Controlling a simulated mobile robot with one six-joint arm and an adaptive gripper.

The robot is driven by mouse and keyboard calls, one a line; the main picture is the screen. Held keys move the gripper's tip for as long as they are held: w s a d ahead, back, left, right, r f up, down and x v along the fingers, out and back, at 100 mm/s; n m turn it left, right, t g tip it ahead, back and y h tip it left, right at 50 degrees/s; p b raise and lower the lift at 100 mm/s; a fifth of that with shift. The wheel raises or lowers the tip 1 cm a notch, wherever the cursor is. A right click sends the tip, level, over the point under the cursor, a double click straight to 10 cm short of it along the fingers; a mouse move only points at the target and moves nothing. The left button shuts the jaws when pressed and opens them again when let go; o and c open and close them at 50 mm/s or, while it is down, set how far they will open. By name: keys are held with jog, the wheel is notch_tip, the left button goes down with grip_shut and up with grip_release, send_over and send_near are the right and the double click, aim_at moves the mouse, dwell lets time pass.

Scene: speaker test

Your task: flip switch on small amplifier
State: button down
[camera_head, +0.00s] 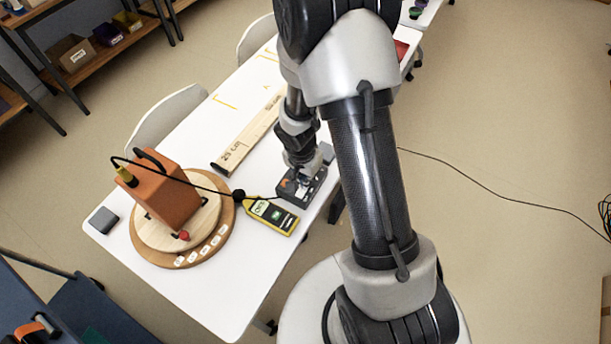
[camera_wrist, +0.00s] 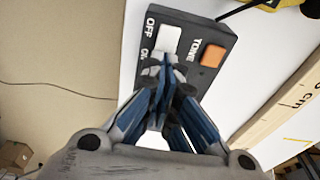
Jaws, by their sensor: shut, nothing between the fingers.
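The small amplifier is a dark box (camera_head: 298,198) on the white table, right of the table's middle in the head view. In the wrist view its dark top (camera_wrist: 192,20) shows a white switch (camera_wrist: 168,38) beside the letters OFF and a partly covered second label. An orange button (camera_wrist: 213,56) sits beside the word TONE. My gripper (camera_head: 303,179) reaches down over the amplifier. In the wrist view its closed fingertips (camera_wrist: 163,68) are at the switch's near end, by the partly covered label. Whether they touch the switch I cannot tell. The fingers hold nothing.
A yellow meter (camera_head: 272,216) lies just in front of the amplifier. An orange speaker (camera_head: 163,192) stands on a round wooden turntable (camera_head: 150,254) at left, with a black cable running toward the meter. A wooden ruler board (camera_head: 243,138) lies behind. The table's front corner is clear.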

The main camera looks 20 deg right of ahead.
jog(key=shift+r+p, duration=0.15)
jog(key=shift+p, duration=0.85)
jog(key=p, duration=0.3)
jog(key=shift+w, duration=0.15)
